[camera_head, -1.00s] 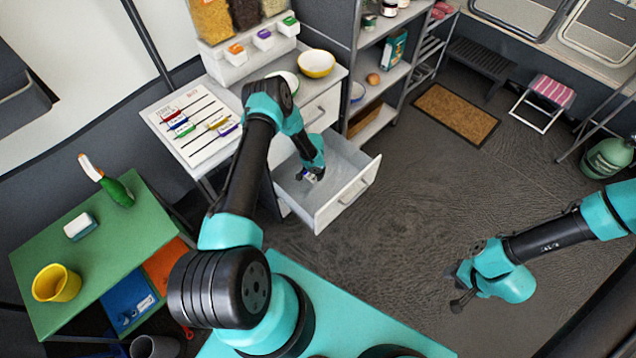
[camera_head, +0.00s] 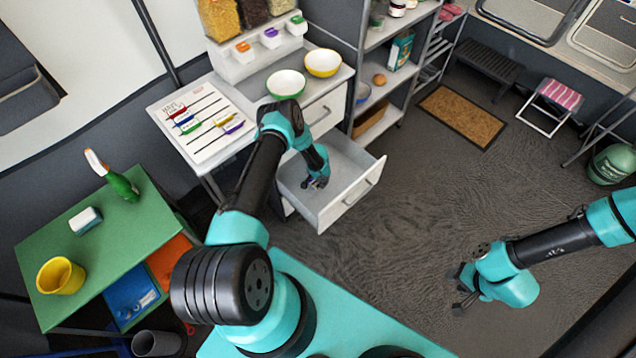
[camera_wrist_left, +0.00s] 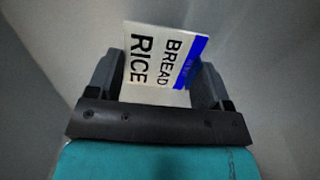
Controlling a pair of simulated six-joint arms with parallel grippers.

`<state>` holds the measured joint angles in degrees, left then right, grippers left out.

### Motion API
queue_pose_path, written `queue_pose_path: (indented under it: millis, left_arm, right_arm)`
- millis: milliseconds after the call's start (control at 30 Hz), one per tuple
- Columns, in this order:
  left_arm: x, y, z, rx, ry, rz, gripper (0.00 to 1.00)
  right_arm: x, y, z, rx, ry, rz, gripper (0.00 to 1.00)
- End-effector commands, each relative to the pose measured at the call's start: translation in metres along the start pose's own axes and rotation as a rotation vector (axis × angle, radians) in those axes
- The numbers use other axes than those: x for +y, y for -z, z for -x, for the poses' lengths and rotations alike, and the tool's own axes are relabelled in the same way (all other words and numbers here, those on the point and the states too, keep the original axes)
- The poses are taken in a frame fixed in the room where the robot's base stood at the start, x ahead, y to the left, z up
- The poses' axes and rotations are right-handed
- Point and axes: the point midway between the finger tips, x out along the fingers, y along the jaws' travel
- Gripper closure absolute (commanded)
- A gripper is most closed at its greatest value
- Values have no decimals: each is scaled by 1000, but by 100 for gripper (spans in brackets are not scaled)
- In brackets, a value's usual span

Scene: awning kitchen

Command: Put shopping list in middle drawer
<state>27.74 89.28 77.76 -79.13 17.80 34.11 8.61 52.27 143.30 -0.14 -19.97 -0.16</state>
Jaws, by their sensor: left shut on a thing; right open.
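The shopping list (camera_wrist_left: 160,62) is a white card with a blue edge strip, reading "BREAD" and "RICE" in the left wrist view. My left gripper (camera_wrist_left: 160,88) is shut on it. In the head view my left gripper (camera_head: 315,184) is down inside an open white drawer (camera_head: 352,189). My gripper and wrist mostly hide the list there. Another drawer (camera_head: 322,113) above the open one is shut. Grey drawer walls surround the gripper in the wrist view. My right gripper (camera_head: 462,291) is open and empty, over the floor at the right.
The cabinet top holds a green-rimmed bowl (camera_head: 286,83), a yellow bowl (camera_head: 322,62) and a white board (camera_head: 200,122) with coloured tags. An open shelf (camera_head: 388,75) stands right of the cabinet. A green table (camera_head: 110,235) is at the left. The floor right of the drawer is clear.

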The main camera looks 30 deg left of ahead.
Motion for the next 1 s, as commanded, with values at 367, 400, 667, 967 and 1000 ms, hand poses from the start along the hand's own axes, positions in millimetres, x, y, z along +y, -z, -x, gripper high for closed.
queue_pose_path:
  millis: [367, 400, 667, 967, 1000]
  left_arm:
    - [0, 0, -29, 0, 0, 0, 49]
    - [0, 0, -29, 0, 0, 0, 49]
    - [0, 0, -32, 0, 0, -1, 49]
    - [0, 0, -32, 0, 0, -1, 1]
    - [0, 0, -32, 0, 0, 0, 1]
  right_arm:
    - [0, 0, 0, 0, 0, 0, 57]
    - [0, 0, 0, 0, 0, 0, 57]
    - [0, 0, 0, 0, 0, 0, 57]
    - [0, 0, 0, 0, 0, 0, 57]
    - [0, 0, 0, 0, 0, 0, 57]
